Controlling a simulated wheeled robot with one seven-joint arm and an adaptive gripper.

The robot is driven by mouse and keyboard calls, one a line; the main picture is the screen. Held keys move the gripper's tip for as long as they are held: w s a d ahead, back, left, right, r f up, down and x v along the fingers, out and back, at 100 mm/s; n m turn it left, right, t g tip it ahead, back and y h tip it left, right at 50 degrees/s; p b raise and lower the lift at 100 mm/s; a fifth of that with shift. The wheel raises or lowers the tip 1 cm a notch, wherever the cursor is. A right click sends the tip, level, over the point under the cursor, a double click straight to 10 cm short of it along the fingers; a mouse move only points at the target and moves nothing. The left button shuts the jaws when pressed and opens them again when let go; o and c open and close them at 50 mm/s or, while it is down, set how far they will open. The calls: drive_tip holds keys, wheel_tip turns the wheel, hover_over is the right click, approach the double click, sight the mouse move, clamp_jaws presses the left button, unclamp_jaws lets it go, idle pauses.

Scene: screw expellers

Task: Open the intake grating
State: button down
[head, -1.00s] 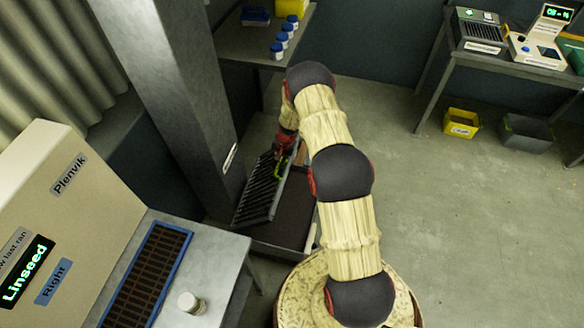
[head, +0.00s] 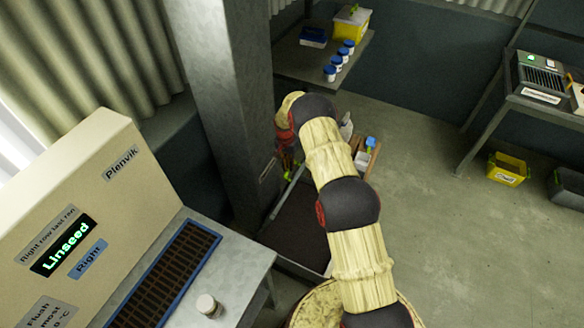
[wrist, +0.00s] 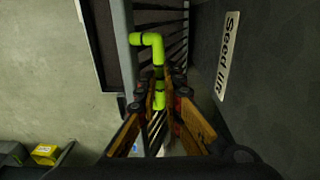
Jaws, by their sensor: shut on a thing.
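The intake grating is a dark slatted panel, and its slats show in the wrist view (wrist: 172,22). In the head view it stands steeply raised, nearly edge-on, with a thin grey edge (head: 287,197) beside the grey column. The dark intake pit (head: 300,235) shows uncovered below it. A bright green bent handle (wrist: 150,40) is on the grating. My gripper (wrist: 161,92) is shut on this handle, with one finger on each side. In the head view my gripper (head: 288,165) is partly hidden by my arm.
The grey column (head: 222,90) labelled "Seed lift" (wrist: 229,55) stands close beside the grating. A cream console (head: 80,220) and metal bench (head: 245,262) are at the left front. A low tray with bottles (head: 365,155) stands behind my arm.

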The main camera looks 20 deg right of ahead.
drive_tip(key=shift+s+f, duration=0.4)
drive_tip(key=shift+f, duration=0.3)
drive_tip(key=shift+s+f, duration=0.4)
drive_tip(key=shift+f, duration=0.25)
drive_tip(key=c, duration=2.3)
unclamp_jaws()
drive_tip(key=shift+o, duration=0.5)
drive_tip(key=shift+w+d+f, duration=0.1)
drive_tip(key=shift+w+f, duration=0.35)
drive_tip(key=shift+o, duration=0.6)
drive_tip(key=shift+w+r, duration=0.1)
drive_tip(key=shift+w, duration=0.15)
drive_tip(key=shift+o, duration=1.2)
drive_tip(key=shift+s+r, duration=0.25)
drive_tip(key=shift+r, duration=0.25)
drive_tip(key=shift+w+f, duration=0.1)
drive_tip(key=shift+w, duration=0.1)
drive_tip(key=shift+r, duration=0.2)
wheel_tip(320, 180, up, 12)
drive_tip(key=shift+w+a+f, duration=0.15)
drive_tip(key=shift+w+a, duration=0.05)
drive_tip(key=shift+a, duration=0.05)
